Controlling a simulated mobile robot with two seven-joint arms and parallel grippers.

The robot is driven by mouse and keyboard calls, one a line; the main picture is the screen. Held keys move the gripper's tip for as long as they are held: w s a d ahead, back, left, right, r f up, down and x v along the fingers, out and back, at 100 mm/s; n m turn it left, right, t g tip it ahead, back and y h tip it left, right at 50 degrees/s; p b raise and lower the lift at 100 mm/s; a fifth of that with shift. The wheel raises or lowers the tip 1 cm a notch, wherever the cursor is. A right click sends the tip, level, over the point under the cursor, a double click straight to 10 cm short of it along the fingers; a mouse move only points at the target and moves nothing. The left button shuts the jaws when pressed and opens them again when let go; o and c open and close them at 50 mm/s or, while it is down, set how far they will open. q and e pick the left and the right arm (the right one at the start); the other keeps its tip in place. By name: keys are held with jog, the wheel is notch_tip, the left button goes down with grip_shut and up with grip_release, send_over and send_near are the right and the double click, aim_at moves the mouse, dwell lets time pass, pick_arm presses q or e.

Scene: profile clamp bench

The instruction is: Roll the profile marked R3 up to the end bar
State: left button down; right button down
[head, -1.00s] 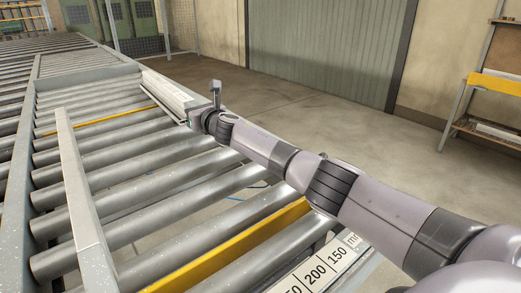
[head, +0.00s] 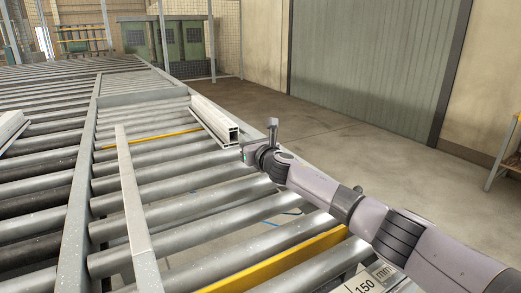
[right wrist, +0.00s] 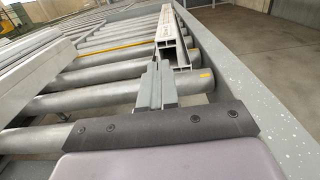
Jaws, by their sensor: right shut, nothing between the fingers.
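A pale, hollow profile (head: 212,118) lies lengthwise on the rollers along their right edge in the head view. Its open near end faces me. It also shows in the right wrist view (right wrist: 168,28), with small marking on it that I cannot read. My right gripper (head: 245,152) is just in front of that near end. In the right wrist view its fingers (right wrist: 156,75) are together and empty, at the profile's near end; I cannot tell whether they touch it. A grey crossbar (head: 140,98) spans the rollers near the profile's far end. My left gripper is out of view.
A long grey rail (head: 134,205) stands over the rollers on the left. Another pale profile (head: 10,128) lies on the neighbouring rollers at the left edge. A yellow bar (head: 275,262) crosses between the near rollers. Open floor (head: 315,130) lies to the right.

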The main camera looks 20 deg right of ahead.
jog(key=shift+s+d+r+p, duration=0.15)
jog(key=shift+s+p, duration=0.1)
jog(key=shift+s, duration=1.75)
jog(key=shift+s+d+f+p, duration=0.1)
jog(key=shift+s+d+p, duration=0.1)
jog(key=shift+s, duration=1.95)
